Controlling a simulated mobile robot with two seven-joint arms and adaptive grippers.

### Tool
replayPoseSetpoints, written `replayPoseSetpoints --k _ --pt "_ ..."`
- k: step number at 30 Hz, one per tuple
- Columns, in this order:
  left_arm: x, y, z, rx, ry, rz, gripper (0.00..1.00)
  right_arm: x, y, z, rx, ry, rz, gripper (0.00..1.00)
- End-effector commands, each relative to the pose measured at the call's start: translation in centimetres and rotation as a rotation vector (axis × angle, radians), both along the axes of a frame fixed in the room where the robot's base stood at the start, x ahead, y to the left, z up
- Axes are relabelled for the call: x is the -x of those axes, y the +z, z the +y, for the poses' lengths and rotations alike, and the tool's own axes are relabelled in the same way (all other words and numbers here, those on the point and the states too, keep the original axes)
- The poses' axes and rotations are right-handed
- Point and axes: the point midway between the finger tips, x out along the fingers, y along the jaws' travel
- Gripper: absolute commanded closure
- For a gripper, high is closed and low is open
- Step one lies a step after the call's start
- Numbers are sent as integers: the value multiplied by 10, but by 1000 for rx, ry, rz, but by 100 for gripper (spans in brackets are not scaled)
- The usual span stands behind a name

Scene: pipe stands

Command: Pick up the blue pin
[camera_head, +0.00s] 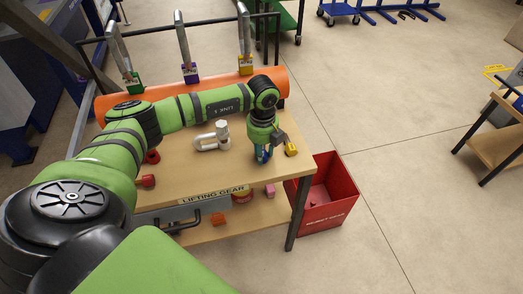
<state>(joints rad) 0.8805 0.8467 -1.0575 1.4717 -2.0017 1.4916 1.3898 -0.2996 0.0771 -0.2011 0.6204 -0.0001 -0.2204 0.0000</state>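My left gripper (264,153) points down at the right part of the wooden table top, at the end of my green arm. Something blue (263,155), likely the blue pin, shows at its fingertips, low against the table. The fingers and the blue thing overlap, so I cannot tell whether the fingers are closed on it or only around it. Much of the blue thing is hidden by the gripper. My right gripper is not in view.
A white shackle (208,142) lies left of the gripper, and a yellow piece (291,149) lies close on its right. Red pieces (147,181) lie at the left. An orange pipe (285,82) runs along the back. A red bin (340,196) stands right of the table (190,172).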

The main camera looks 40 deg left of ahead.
Motion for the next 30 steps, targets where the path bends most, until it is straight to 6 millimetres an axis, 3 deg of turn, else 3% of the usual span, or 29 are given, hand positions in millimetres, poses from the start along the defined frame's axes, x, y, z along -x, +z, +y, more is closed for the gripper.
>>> replayPoseSetpoints --k 30 --pt "0 21 0 1 0 -1 100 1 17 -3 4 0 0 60"
